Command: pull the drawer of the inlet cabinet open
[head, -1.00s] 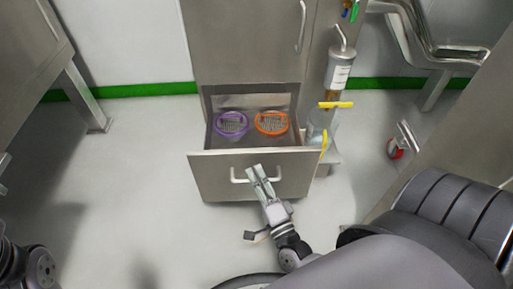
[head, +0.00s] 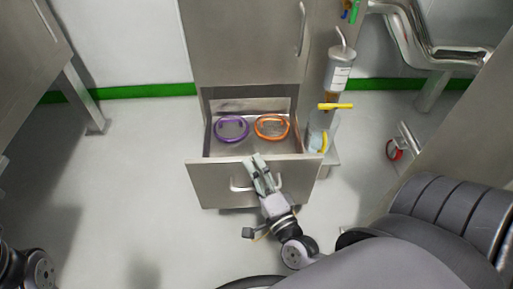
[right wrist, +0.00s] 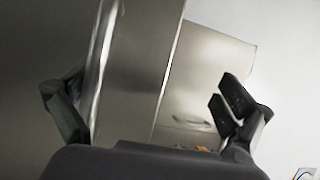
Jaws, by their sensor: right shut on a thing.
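The drawer (head: 222,183) of the steel inlet cabinet (head: 240,45) stands out from the cabinet, its inside open to view from above. A bar handle (head: 241,186) is on its front, partly hidden by my right gripper. My right gripper (head: 257,165) is at the drawer front and shut on the handle; its arm comes from the lower right. In the right wrist view its two fingers show on either side of blurred steel surfaces, and the grip itself is not clear. A piece of my left arm shows at the lower left, without its gripper.
A purple ring (head: 231,129) and an orange ring (head: 272,127) lie in the drawer. To its right stand a labelled cylinder (head: 339,76) and a clear container (head: 319,133) with yellow parts. The floor (head: 140,200) left of and in front of the drawer is clear.

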